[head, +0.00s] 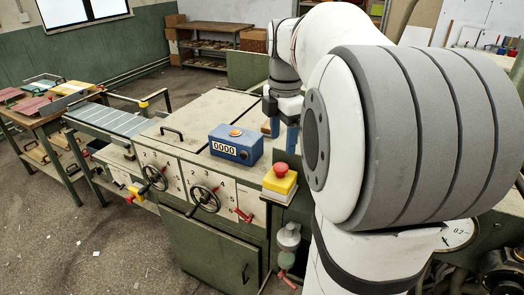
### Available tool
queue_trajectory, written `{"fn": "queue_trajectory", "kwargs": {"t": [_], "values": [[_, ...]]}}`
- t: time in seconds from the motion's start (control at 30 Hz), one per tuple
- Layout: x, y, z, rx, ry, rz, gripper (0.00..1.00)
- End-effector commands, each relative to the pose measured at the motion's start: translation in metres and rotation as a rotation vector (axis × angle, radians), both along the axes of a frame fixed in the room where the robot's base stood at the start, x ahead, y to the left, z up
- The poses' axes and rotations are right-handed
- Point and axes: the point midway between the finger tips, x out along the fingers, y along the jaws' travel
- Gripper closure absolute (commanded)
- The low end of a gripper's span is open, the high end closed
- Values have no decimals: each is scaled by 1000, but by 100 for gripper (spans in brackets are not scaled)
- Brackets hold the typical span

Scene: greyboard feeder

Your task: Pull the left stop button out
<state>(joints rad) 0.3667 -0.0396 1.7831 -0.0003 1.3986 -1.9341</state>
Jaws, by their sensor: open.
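A small yellow box with a red button (135,194) sits low at the left end of the green machine's front, beside a black handwheel. Another yellow box with a large red mushroom button (281,169) stands at the machine's right front corner. I cannot tell from this view whether either button is pushed in or out. My gripper (283,134) is open, with blue fingers pointing down over the machine's top. It is behind the right button and well to the right of the left one. Nothing shows between its fingers.
A blue counter box (235,145) stands on the machine top, left of my gripper. Handwheels (204,199) and a red handle (242,215) stick out from the front. A feed table (112,122) extends left. The floor in front is open, with paper scraps.

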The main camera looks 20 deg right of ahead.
Motion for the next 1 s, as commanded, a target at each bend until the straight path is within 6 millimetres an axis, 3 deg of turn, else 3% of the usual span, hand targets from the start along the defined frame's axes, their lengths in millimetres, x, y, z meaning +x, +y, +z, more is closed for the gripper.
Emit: {"fn": "queue_trajectory", "kwargs": {"t": [0.3, 0.43, 0.8, 1.0], "values": [[-1, 0, -50, 2, 4, -3, 43], [-1, 0, -64, 1, 1, -3, 43], [-1, 0, -70, 0, -1, -5, 44], [-1, -1, -70, 0, -1, -5, 60]]}}
